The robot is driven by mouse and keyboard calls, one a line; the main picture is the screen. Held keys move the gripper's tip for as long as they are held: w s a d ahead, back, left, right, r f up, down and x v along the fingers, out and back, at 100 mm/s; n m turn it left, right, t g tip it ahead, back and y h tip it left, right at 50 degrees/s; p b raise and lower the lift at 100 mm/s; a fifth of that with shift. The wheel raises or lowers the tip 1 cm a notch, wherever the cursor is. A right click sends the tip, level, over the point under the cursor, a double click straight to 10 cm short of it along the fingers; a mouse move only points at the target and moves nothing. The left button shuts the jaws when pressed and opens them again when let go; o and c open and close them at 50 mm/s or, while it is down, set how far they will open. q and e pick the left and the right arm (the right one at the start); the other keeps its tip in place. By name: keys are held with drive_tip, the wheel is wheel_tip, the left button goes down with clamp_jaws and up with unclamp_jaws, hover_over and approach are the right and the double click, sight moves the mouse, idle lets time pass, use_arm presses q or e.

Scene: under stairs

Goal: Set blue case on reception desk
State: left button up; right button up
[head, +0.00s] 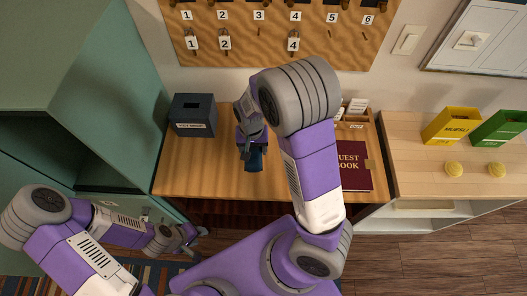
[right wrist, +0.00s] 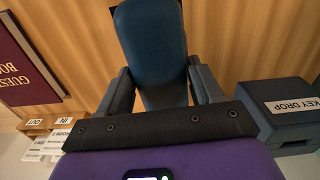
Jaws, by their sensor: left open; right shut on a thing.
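The blue case (head: 254,161) is dark blue with a rounded end. In the right wrist view the case (right wrist: 152,45) stands out between the two grey fingers of my right gripper (right wrist: 162,88). My right gripper (head: 252,146) is shut on it, over the middle of the wooden reception desk (head: 205,170). I cannot tell whether the case touches the desk top. My left gripper (head: 190,241) is open and empty, low in front of the desk's left side.
A dark key drop box (head: 193,115) stands at the desk's back left. A red guest book (head: 353,166) and a wooden organiser with cards (head: 356,115) are on the right, partly behind my right arm. A green cabinet (head: 85,90) rises at the left. The desk's front left is clear.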

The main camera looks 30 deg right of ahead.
sight(255, 157)
drive_tip(key=shift+s+r+m, duration=0.2)
drive_tip(key=shift+r+m, duration=0.1)
drive_tip(key=shift+r, duration=0.15)
drive_tip(key=shift+s+f+p, duration=0.1)
drive_tip(key=shift+s+p, duration=0.05)
drive_tip(key=shift+p, duration=0.15)
wheel_tip(255, 157, down, 6)
drive_tip(key=shift+f+b, duration=0.1)
drive_tip(key=shift+b, duration=0.35)
wheel_tip(255, 157, down, 3)
drive_tip(key=shift+r, duration=0.1)
drive_tip(key=shift+f, duration=0.45)
use_arm(q)
drive_tip(key=shift+r, duration=0.15)
